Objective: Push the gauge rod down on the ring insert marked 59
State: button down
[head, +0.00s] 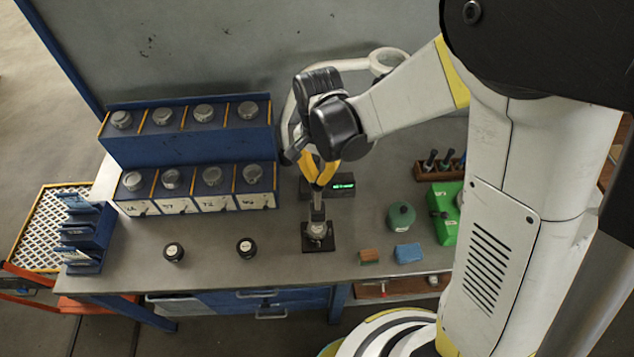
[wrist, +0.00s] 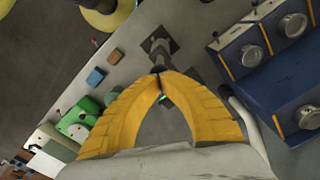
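My gripper (head: 317,186) points down with its yellow fingers drawn together at the tips. It also shows in the wrist view (wrist: 158,72). The tips are at the upper end of the upright grey gauge rod (head: 317,205), which shows just beyond them in the wrist view (wrist: 159,55). I cannot tell whether the tips pinch the rod or only touch its top. The rod stands over a small round grey part on a square black base (head: 311,246). No number 59 can be read there, and the fingers partly hide the rod.
A blue two-tier rack (head: 190,150) with round grey knobs stands at back left. A green-lit display (head: 344,186) is close behind the rod. Blue (head: 408,253) and brown (head: 369,256) blocks, a green round object (head: 401,217) and a green box (head: 443,213) are right.

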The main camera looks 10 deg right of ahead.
aim_at(318, 192)
jog(key=shift+f+b, duration=3.1)
jog(key=shift+f, duration=0.4)
jog(key=shift+r, duration=0.15)
jog(key=shift+r+p, duration=2.3)
jog(key=shift+r, duration=1.15)
jog(key=shift+d+f+b, duration=0.1)
jog(key=shift+f+b, duration=0.05)
jog(key=shift+b, duration=0.15)
